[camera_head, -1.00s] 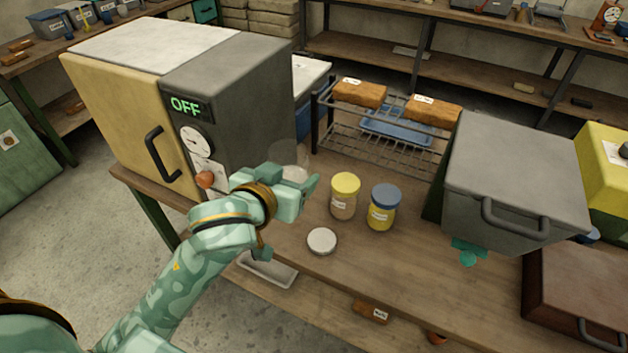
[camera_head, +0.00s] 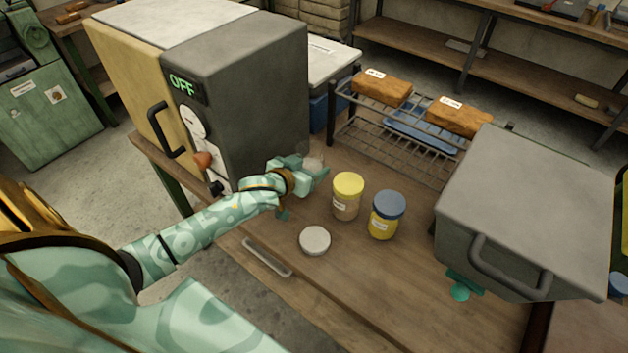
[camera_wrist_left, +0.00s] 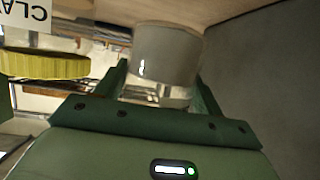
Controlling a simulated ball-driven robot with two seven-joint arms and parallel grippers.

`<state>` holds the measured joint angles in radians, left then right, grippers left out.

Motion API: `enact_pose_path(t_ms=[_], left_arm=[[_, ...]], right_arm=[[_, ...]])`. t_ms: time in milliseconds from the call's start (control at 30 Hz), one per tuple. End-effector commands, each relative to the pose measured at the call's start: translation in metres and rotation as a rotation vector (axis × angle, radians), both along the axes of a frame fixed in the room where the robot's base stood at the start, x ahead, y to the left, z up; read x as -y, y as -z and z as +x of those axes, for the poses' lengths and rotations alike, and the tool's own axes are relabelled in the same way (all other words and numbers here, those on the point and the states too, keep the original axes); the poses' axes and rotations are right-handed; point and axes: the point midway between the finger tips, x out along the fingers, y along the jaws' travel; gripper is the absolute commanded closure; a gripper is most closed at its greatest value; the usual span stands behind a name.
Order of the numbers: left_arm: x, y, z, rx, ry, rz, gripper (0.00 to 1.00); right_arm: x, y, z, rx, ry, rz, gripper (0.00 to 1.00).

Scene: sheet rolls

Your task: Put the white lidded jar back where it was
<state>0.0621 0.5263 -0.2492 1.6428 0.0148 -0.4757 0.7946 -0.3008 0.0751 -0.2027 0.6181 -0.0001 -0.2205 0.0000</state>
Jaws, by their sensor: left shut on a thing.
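My left gripper (camera_head: 318,172) is shut on a clear jar (camera_head: 313,163) beside the oven. In the left wrist view the jar (camera_wrist_left: 166,55) shows greyish-white contents and a clear part near the fingers; I see no lid on it. In the head view the gripper hides most of the jar, and I cannot tell whether its base touches the bench. A round white lid (camera_head: 315,240) lies flat on the bench in front.
A yellow-lidded jar (camera_head: 347,196) stands just right of the gripper, then a blue-lidded jar (camera_head: 386,215). The grey and cream oven (camera_head: 245,90), reading OFF, is close behind left. A wire rack (camera_head: 395,140) holds bricks. A grey box (camera_head: 530,200) stands right.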

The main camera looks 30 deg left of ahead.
Motion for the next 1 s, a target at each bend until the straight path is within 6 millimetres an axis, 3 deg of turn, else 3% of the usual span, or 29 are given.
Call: enact_pose_path(t_ms=[267, 467, 833, 867, 900, 1000], left_arm=[[0.0, 0.021, 0.018, 0.002, 0.0, 0.001, 0.68], [0.0, 0.055, 0.02, -0.001, 0.001, 0.001, 0.68], [0.0, 0.056, 0.02, 0.002, 0.001, 0.001, 0.68], [0.0, 0.056, 0.02, 0.001, 0.0, 0.001, 0.24], [0.0, 0.055, 0.02, 0.001, 0.001, 0.001, 0.13], [0.0, 0.055, 0.02, 0.001, 0.001, 0.001, 0.1]], right_arm=[[0.004, 0.014, -0.002, -0.004, 0.001, -0.006, 0.51], [0.005, 0.032, -0.006, -0.015, 0.001, -0.007, 0.51], [0.005, 0.031, -0.006, -0.015, 0.001, -0.007, 0.51], [0.005, 0.031, -0.006, -0.015, 0.001, -0.007, 0.51], [0.005, 0.031, -0.006, -0.015, 0.001, -0.007, 0.51], [0.005, 0.031, -0.006, -0.015, 0.001, -0.007, 0.51]])
